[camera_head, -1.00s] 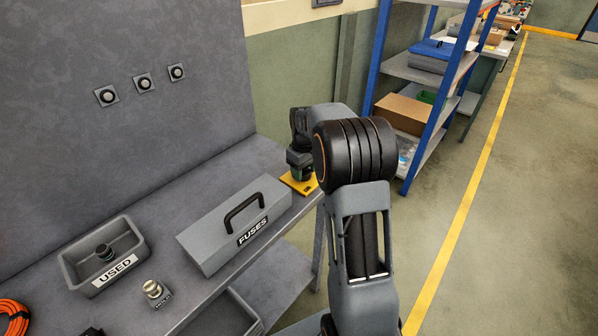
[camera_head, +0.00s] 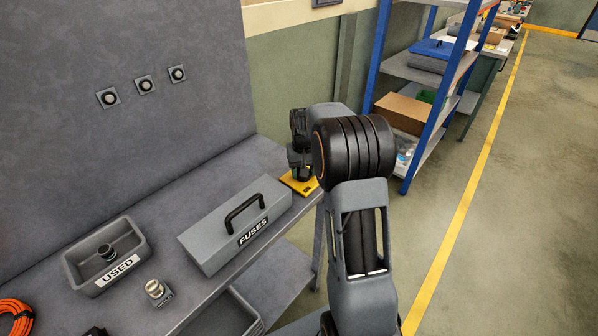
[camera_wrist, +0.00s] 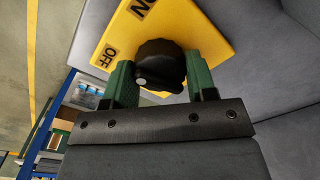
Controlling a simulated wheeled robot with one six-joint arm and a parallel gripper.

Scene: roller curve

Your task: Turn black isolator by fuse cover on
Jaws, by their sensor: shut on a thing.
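The black isolator knob (camera_wrist: 160,66) sits on a yellow plate (camera_wrist: 184,24) marked ON and OFF in the wrist view. A pale dot on the knob lies on the side nearer the OFF label (camera_wrist: 107,57). My gripper (camera_wrist: 161,82) is shut on the knob, with a green finger on each side of it. In the head view the yellow plate (camera_head: 300,183) lies at the bench's far right end, and my wrist hides most of the knob. The grey fuse cover (camera_head: 222,231), labelled FUSES and with a black handle, stands in front of the plate, closed.
A grey USED tray (camera_head: 85,281) holding a dark round part stands left of the cover. A small metal part on a labelled block (camera_head: 157,291) sits near the bench edge. An orange cable coil (camera_head: 14,314) lies at far left. Blue-framed shelves (camera_head: 428,80) stand behind my arm.

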